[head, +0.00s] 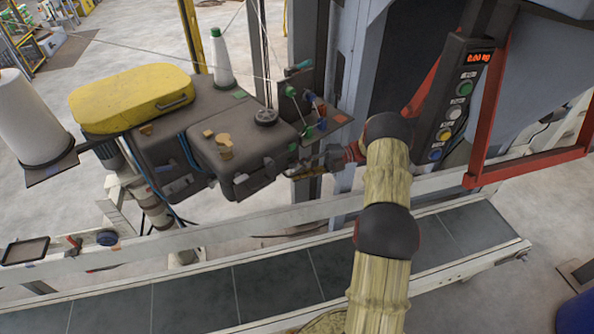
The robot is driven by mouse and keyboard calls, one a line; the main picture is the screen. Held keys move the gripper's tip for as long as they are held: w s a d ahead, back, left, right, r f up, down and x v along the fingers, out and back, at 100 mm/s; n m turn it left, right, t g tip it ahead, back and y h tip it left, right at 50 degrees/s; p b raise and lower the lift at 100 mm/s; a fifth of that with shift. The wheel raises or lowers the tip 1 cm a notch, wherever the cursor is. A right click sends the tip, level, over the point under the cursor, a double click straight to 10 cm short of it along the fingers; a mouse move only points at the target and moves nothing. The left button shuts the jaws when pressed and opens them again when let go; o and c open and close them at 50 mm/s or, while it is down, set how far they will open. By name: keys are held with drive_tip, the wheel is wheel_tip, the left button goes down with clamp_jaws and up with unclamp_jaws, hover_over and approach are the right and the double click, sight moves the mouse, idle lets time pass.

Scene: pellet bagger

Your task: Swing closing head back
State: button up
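The closing head (240,145) is a dark grey sewing machine body with a yellow cover (135,97) on its left part. It hangs on a pale post above the conveyor, left of centre. Colored thread guides and small knobs (310,110) sit at its right end. My arm comes up from the bottom in a yellowish sleeve with black joints. My gripper (305,170) is at the lower right end of the head, very close to it. I cannot tell whether it touches the head. The fingers are small and dark, and their opening is not clear.
A dark conveyor belt (275,290) with pale rails runs across below. A white thread cone (30,115) stands at left, another (221,60) behind the head. A red frame (485,120) and a control box (459,100) with buttons and a red display stand at right.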

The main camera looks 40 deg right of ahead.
drive_tip(key=v, duration=0.7)
idle(0.5)
